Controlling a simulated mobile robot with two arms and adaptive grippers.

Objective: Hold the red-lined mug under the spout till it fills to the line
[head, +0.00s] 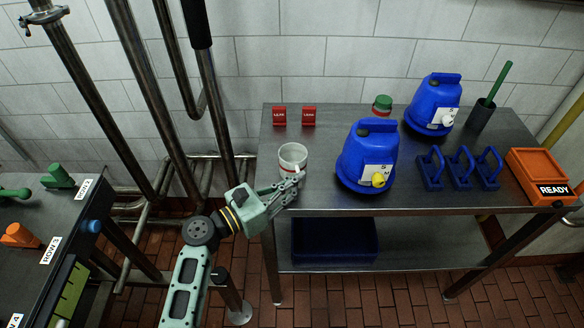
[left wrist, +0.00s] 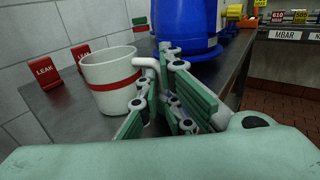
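The mug (head: 293,156) is white with a red band and stands upright at the left front of the steel table. In the left wrist view the mug (left wrist: 105,72) has its handle (left wrist: 154,72) turned toward my left gripper (left wrist: 156,100). The gripper's fingers are apart, one on each side of the handle, with no clear grip on it. In the head view my left gripper (head: 286,188) is low beside the mug. The nearer blue container (head: 368,150) has a yellow spout (head: 378,180) at its front. The farther blue container (head: 432,103) has a white spout (head: 447,119). My right gripper is out of view.
Two red LEAK signs (head: 294,116) stand behind the mug. A green-lidded jar (head: 382,104) stands behind the nearer container. Several blue handled blocks (head: 460,168), an orange READY box (head: 542,176) and a dark cup (head: 480,113) are at right. Pipes (head: 140,90) rise left of the table.

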